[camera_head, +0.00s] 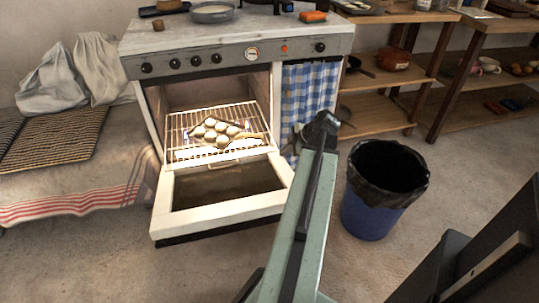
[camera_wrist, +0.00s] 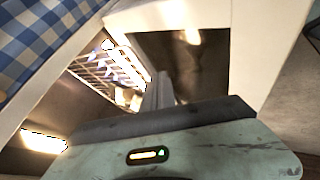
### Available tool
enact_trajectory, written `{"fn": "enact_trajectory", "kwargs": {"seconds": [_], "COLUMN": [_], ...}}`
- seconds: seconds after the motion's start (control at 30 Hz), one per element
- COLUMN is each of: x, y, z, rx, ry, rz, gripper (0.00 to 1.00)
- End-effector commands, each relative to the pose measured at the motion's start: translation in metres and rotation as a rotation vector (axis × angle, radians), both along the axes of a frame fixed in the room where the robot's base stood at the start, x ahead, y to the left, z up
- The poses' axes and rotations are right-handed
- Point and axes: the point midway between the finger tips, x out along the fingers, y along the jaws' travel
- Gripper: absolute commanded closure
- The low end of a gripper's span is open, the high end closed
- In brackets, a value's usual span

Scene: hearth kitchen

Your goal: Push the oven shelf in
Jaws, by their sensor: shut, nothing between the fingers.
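The oven's drop-down door (camera_head: 180,190) hangs open. The wire oven shelf (camera_head: 178,126) sits in the lit cavity, its front edge near the opening above the door; how far it sticks out is hard to tell. In the wrist view the shelf (camera_wrist: 92,70) shows as slanted bars on the left, beside the door's white frame (camera_wrist: 262,40). My gripper (camera_wrist: 160,82) is shut and empty there, pointing toward the shelf and door area; contact cannot be told. In the head view my arm hides most of it.
A blue bin with a black liner (camera_head: 385,185) stands right of my arm. A blue checked curtain (camera_head: 308,92) hangs right of the oven. Wooden shelves (camera_head: 375,85) stand behind. A bench with a striped cloth (camera_head: 85,200) is at left. Floor in front is clear.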

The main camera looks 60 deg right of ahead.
Motion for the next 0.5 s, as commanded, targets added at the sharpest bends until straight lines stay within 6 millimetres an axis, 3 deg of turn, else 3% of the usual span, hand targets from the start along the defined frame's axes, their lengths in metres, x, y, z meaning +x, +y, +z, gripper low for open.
{"fn": "enact_trajectory", "kwargs": {"seconds": [0.23,0.5], "x": [0.002,0.034], "y": [-0.003,-0.004], "z": [-0.009,-0.058], "rx": [-0.009,-0.008], "ry": [-0.003,-0.002], "rz": [0.006,0.008], "gripper": [1.0,1.0]}}
